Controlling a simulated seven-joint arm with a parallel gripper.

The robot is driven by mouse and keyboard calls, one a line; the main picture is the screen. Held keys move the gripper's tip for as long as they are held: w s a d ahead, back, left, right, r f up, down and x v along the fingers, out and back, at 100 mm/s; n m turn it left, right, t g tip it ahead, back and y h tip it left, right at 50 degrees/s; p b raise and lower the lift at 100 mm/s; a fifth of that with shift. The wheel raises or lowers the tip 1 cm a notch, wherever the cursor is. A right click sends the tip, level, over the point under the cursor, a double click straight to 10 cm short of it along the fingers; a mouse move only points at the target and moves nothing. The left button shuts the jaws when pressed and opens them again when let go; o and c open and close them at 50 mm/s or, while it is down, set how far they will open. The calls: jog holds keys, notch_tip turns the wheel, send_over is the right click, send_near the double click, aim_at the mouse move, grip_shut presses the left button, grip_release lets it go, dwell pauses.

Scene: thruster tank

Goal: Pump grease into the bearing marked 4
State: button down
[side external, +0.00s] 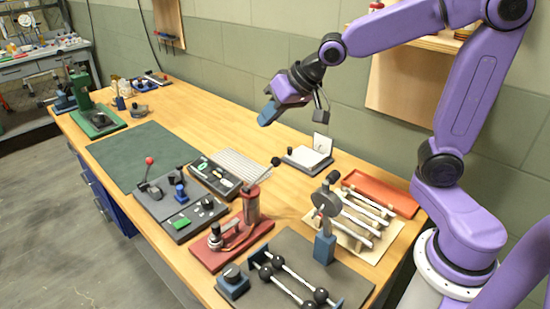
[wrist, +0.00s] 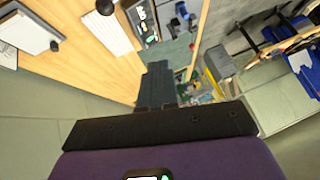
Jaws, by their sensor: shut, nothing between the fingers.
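My gripper (side external: 268,114) is shut and empty, held in the air above the back of the bench near the wall. Its dark blue fingers (wrist: 158,82) are together in the wrist view. No bearing marked 4 can be made out; the markings are too small to read.
A dark board with rods and black balls (side external: 292,283), a blue block with a knob (side external: 232,283), a rack of pale rods (side external: 362,221) and a red tray (side external: 382,193) crowd the near end. The green mat (side external: 140,155) is bare.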

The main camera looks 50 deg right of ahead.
aim_at(276, 161)
jog(key=shift+d+f, duration=0.35)
jog(key=shift+f, duration=1.05)
jog(key=shift+d+f, duration=0.4)
jog(key=shift+f, duration=1)
jog(key=shift+d+f, duration=0.35)
jog(key=shift+f, duration=1.05)
jog(key=shift+d+f, duration=0.1)
jog(key=shift+f, duration=0.3)
